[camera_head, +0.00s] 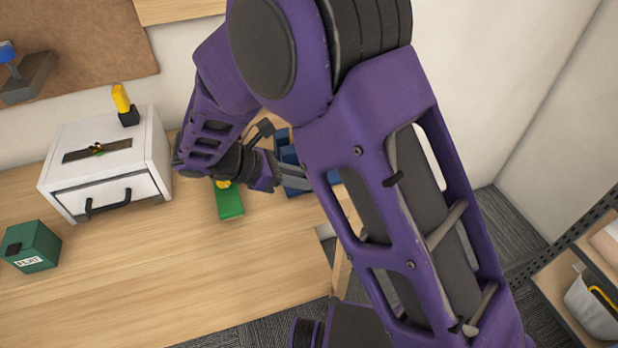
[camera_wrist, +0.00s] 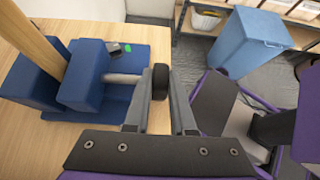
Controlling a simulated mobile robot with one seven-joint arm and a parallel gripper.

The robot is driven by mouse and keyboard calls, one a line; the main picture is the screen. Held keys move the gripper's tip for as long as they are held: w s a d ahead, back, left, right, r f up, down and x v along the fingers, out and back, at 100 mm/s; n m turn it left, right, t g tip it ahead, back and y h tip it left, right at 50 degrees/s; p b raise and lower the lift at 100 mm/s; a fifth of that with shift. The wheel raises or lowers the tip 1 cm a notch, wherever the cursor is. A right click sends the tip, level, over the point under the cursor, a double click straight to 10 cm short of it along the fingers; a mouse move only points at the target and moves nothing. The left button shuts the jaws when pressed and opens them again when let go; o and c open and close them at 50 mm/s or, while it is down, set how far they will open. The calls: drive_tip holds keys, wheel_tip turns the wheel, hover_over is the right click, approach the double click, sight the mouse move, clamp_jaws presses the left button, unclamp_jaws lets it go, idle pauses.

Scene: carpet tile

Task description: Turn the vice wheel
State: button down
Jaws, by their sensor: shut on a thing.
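The blue vice (camera_wrist: 85,85) is on the wooden workbench, at the left of the wrist view. A light wooden bar (camera_wrist: 32,38) stands in its jaws, and a grey screw (camera_wrist: 122,79) runs out of it to the black vice wheel (camera_wrist: 160,78). My gripper (camera_wrist: 163,88) is shut on the wheel, one grey finger on each side of it. In the head view, my gripper (camera_head: 295,178) is at the bench's right end, and my arm hides the wheel and most of the vice (camera_head: 288,152).
On the bench (camera_head: 190,260) are a white drawer box (camera_head: 112,190), a green block (camera_head: 228,202) and a dark green box (camera_head: 35,250). In the wrist view, a blue bin (camera_wrist: 255,38) stands on the floor. A shelf (camera_head: 560,290) is at the right.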

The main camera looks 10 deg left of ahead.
drive_tip(key=shift+s+a+f+t+h, duration=0.1)
drive_tip(key=shift+t+h, duration=0.55)
drive_tip(key=shift+h, duration=0.3)
drive_tip(key=shift+a+f+t+h, duration=0.1)
drive_tip(key=shift+t+h, duration=0.55)
drive_tip(key=shift+h, duration=0.3)
drive_tip(key=c, duration=0.8)
unclamp_jaws()
drive_tip(key=shift+o, duration=0.2)
drive_tip(key=v, duration=1.7)
drive_tip(key=shift+a+f, duration=0.2)
drive_tip(key=shift+a, duration=0.05)
